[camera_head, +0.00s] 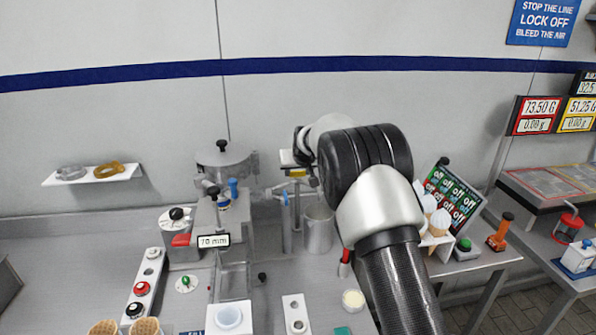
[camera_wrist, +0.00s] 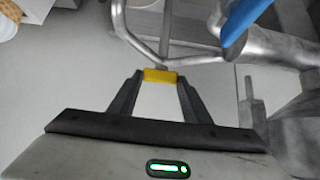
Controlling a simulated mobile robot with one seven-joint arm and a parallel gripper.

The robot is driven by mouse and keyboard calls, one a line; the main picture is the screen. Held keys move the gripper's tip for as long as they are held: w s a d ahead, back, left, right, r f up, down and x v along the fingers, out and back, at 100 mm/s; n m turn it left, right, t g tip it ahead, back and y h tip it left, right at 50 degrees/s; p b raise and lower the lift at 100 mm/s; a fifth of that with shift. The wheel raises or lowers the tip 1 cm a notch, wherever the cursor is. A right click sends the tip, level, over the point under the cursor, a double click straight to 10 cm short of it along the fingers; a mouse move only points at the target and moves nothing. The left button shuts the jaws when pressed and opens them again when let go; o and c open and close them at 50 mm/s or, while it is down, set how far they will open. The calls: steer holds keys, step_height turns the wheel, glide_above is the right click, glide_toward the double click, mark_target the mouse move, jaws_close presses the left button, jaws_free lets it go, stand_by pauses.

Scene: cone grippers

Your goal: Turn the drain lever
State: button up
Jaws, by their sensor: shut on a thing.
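A yellow lever grip (camera_wrist: 160,76) sits at the end of a thin metal rod, in front of bent metal piping in the wrist view. My gripper (camera_wrist: 160,80) is shut on this yellow grip, with one dark finger at each side. In the head view the yellow grip (camera_head: 297,173) shows small under my gripper (camera_head: 298,165), above a metal pot. A blue handle (camera_wrist: 245,20) on the metal piping is to the right of my gripper and apart from it. No label tells which handle is the drain lever.
A lidded metal machine (camera_head: 225,165) with a "70 mm" plate stands left of my arm. A metal pot (camera_head: 318,230) stands below my gripper. Cones in a holder (camera_head: 435,238) and a green-and-red board (camera_head: 452,195) are right of my arm. A wall shelf (camera_head: 95,177) is at far left.

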steer(key=shift+a, duration=0.1)
steer(key=shift+w+a+m+g+h+p, duration=0.1)
steer(key=shift+m+h+p, duration=0.1)
steer(key=shift+m+h, duration=0.85)
steer(key=shift+s+a+m+g+h+p, duration=0.2)
steer(key=shift+m+h, duration=0.55)
steer(key=shift+m, duration=0.55)
steer(key=shift+w+a+m+h+p, duration=0.1)
steer(key=shift+w+m+h+p, duration=0.15)
steer(key=shift+m+h, duration=0.8)
steer(key=shift+m, duration=0.3)
steer(key=o, duration=1)
steer(key=shift+o, duration=0.2)
steer(key=shift+r, duration=0.1)
steer(key=b+v, duration=0.2)
steer(key=v, duration=1.5)
steer(key=shift+b, duration=0.35)
steer(key=shift+r, duration=0.15)
